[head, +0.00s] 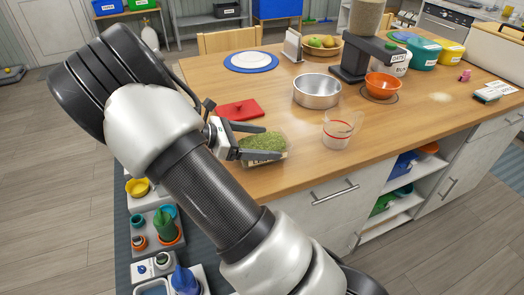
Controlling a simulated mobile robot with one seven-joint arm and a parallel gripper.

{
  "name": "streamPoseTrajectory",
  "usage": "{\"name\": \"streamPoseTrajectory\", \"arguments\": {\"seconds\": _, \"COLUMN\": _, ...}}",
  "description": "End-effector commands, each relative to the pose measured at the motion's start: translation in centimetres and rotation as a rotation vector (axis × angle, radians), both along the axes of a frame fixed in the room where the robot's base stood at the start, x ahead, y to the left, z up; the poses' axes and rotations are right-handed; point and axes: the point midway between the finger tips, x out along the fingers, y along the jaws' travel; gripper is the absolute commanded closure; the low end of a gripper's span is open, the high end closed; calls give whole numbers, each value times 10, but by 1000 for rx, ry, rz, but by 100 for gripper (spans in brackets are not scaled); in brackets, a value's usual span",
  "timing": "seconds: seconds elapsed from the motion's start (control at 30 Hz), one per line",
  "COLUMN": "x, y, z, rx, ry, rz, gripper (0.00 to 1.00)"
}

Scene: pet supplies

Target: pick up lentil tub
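A clear tub filled with green lentil-like bits (264,142) stands without a lid near the front left edge of the wooden table. Part of the tub is hidden behind the near finger.
A red lid (240,110) lies just behind the tub. A clear measuring cup (339,130) and a metal bowl (317,91) stand to the right. An orange bowl (382,85) sits by a dark scale or dispenser (364,58). The wooden table (420,115) has free room at front right.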

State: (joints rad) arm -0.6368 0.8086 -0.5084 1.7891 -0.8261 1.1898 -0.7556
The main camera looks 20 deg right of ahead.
Motion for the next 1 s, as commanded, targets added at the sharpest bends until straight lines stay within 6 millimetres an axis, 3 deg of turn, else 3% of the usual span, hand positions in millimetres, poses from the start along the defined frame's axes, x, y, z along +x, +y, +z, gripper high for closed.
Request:
{"name": "streamPoseTrajectory", "arguments": {"seconds": 0.03, "x": 0, "y": 0, "z": 0, "rx": 0, "ry": 0, "rz": 0, "gripper": 32}}
{"name": "streamPoseTrajectory", "arguments": {"seconds": 0.1, "x": 0, "y": 0, "z": 0, "rx": 0, "ry": 0, "rz": 0, "gripper": 44}}
{"name": "streamPoseTrajectory", "arguments": {"seconds": 0.13, "x": 0, "y": 0, "z": 1, "rx": -2, "ry": -1, "rz": 0, "gripper": 45}}
{"name": "streamPoseTrajectory", "arguments": {"seconds": 0.4, "x": 0, "y": 0, "z": 7, "rx": -1, "ry": -2, "rz": -1, "gripper": 45}}
{"name": "streamPoseTrajectory", "arguments": {"seconds": 0.8, "x": 0, "y": 0, "z": 78, "rx": 1, "ry": -4, "rz": -2, "gripper": 45}}
{"name": "streamPoseTrajectory", "arguments": {"seconds": 1.0, "x": 0, "y": 0, "z": 99, "rx": -1, "ry": -2, "rz": -1, "gripper": 45}}
